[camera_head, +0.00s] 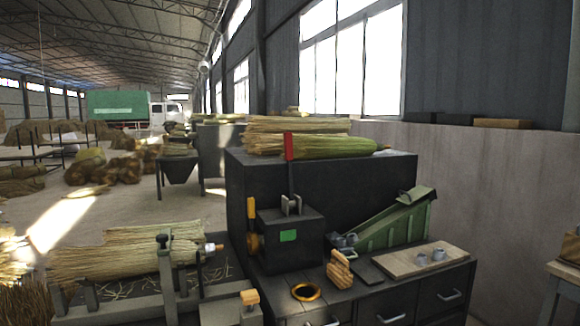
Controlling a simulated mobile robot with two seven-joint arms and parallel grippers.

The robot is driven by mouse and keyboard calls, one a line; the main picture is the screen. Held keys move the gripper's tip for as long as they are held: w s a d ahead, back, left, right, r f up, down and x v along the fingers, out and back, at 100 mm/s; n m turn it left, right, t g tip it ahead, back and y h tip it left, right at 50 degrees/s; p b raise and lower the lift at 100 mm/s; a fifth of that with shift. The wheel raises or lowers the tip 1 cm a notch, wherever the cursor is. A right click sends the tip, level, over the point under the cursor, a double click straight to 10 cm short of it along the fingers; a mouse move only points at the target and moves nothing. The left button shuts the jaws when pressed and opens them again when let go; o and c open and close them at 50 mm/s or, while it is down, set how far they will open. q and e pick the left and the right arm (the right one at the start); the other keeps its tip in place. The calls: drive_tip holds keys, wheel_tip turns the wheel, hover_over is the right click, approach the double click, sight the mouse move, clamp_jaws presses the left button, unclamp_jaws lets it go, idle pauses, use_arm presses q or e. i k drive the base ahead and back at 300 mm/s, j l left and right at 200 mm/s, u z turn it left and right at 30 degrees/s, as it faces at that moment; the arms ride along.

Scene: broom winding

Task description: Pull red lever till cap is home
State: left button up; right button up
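The red lever (289,147) stands upright on top of a dark machine box (287,240) with a green patch on its front. Its dark shaft goes down into a grey bracket on the box. A straw broom bundle (125,250) lies in the grey cradle at the left, with a small metal and orange piece (214,247) at its right end. I cannot tell whether that piece is the cap or how it is seated. Small grey cups (345,240) lie at the low end of a green chute. Neither of my grippers is in view.
A yellow-handled part (251,208) sits on the box's left side. A wooden board (410,261) with grey cups, a wooden block (340,268) and an orange ring (305,292) occupy the bench top. Straw bundles (290,136) lie on the dark cabinet behind the lever.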

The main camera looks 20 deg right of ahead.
sight(288, 137)
drive_tip(key=i+l, duration=0.1)
drive_tip(key=l, duration=0.25)
drive_tip(key=i+l, duration=0.1)
drive_tip(key=l, duration=0.2)
drive_tip(key=i+l, duration=0.1)
drive_tip(key=l, duration=0.25)
drive_tip(key=i+l, duration=0.1)
drive_tip(key=l, duration=0.2)
